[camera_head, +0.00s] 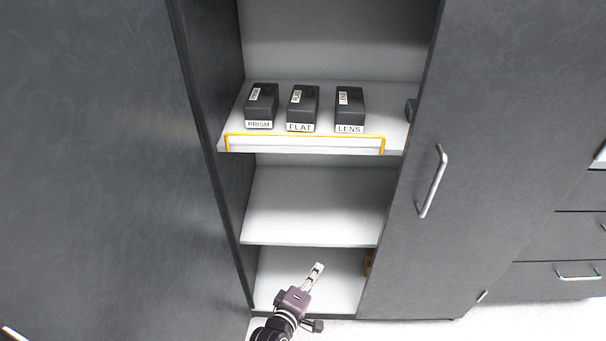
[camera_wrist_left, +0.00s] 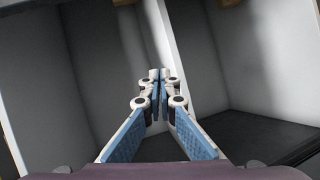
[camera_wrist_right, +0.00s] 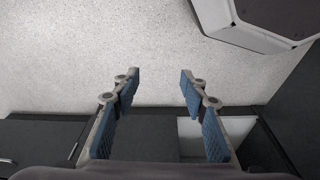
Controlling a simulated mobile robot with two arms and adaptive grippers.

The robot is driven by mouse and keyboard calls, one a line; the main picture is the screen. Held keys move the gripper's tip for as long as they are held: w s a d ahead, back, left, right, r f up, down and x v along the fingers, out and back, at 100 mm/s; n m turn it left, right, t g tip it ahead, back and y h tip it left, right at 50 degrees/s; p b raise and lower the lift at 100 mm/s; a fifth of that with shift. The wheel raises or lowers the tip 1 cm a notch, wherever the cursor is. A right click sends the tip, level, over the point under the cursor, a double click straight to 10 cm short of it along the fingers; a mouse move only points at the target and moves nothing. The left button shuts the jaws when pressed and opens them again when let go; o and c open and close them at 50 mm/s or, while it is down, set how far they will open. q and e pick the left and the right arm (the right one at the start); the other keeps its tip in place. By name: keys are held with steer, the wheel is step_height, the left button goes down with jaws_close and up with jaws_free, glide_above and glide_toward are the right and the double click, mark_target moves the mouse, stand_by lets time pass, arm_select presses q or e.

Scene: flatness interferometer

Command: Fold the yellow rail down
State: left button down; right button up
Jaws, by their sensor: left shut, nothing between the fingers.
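The yellow rail (camera_head: 305,135) is a thin frame along the front edge of the upper shelf (camera_head: 228,142). Its long bar stands a little above the shelf edge, in front of the boxes, with short legs at both ends. My left gripper (camera_head: 318,268) is low in front of the cabinet, well below the rail, touching nothing that I can see. In the left wrist view its fingertips (camera_wrist_left: 160,75) are together and empty. My right gripper (camera_wrist_right: 160,85) shows only in its own wrist view, with its fingers apart and empty above the pale floor.
Black boxes labelled PRISM (camera_head: 260,105), FLAT (camera_head: 302,108) and LENS (camera_head: 350,108) stand on the upper shelf behind the rail. The middle shelf (camera_head: 315,205) is empty. Dark doors flank the opening; the right one (camera_head: 470,150) has a handle (camera_head: 433,180).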

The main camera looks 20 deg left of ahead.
arm_select(q)
steer(key=w+a+r+n+t+y+b, duration=0.1)
steer(key=w+r+n+t+b, duration=0.25)
steer(key=r+n, duration=0.35)
steer(key=w+r+n+t+y+b, duration=0.25)
steer(key=w+r+n+b, duration=0.2)
steer(key=r, duration=0.45)
steer(key=n+t+y+b, duration=0.4)
steer(key=n+y+b, duration=0.15)
steer(key=n, duration=0.75)
glide_toward(303, 146)
steer(key=s+r, duration=0.2)
steer(key=shift+w+d+f, duration=0.2)
steer(key=shift+d, duration=0.1)
arm_select(e)
step_height(303, 146, up, 9)
steer(key=w+t, duration=0.1)
steer(key=w, duration=0.1)
arm_select(q)
steer(key=p+x, duration=0.1)
steer(key=x, duration=0.9)
steer(key=shift+w+f, duration=0.1)
arm_select(e)
steer(key=x, duration=0.3)
steer(key=shift+w+f, duration=0.1)
steer(key=shift+f, duration=0.3)
